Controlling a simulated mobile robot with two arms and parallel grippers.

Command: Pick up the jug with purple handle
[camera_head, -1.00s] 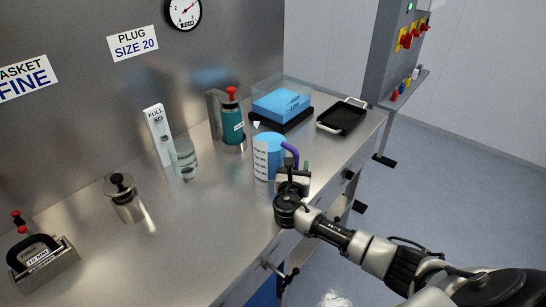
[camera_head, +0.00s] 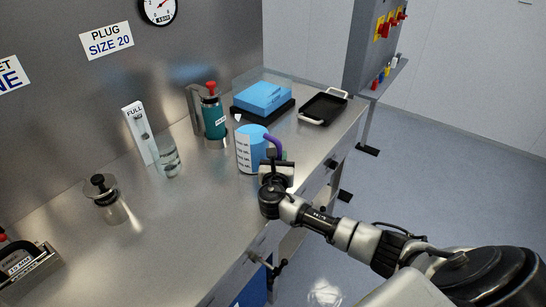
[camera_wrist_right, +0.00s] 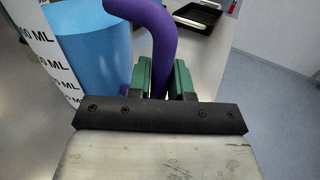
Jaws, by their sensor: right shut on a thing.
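The jug (camera_head: 250,150) is blue with a white measuring scale and a purple handle (camera_head: 273,143). It stands upright on the steel counter near its front edge. In the right wrist view the jug (camera_wrist_right: 92,50) is at the left and its purple handle (camera_wrist_right: 152,40) runs down between the green fingertips. My right gripper (camera_head: 277,163) is shut on the handle, with a finger pad on each side of it (camera_wrist_right: 165,80). The lower end of the handle is hidden behind the gripper. My left gripper is not in view.
A teal bottle with a red top (camera_head: 213,118), a blue block on a black base (camera_head: 263,98) and a black tray (camera_head: 323,108) stand behind. A glass cylinder (camera_head: 169,160) and a metal canister (camera_head: 107,202) stand left. Bare counter (camera_head: 190,225) lies in front.

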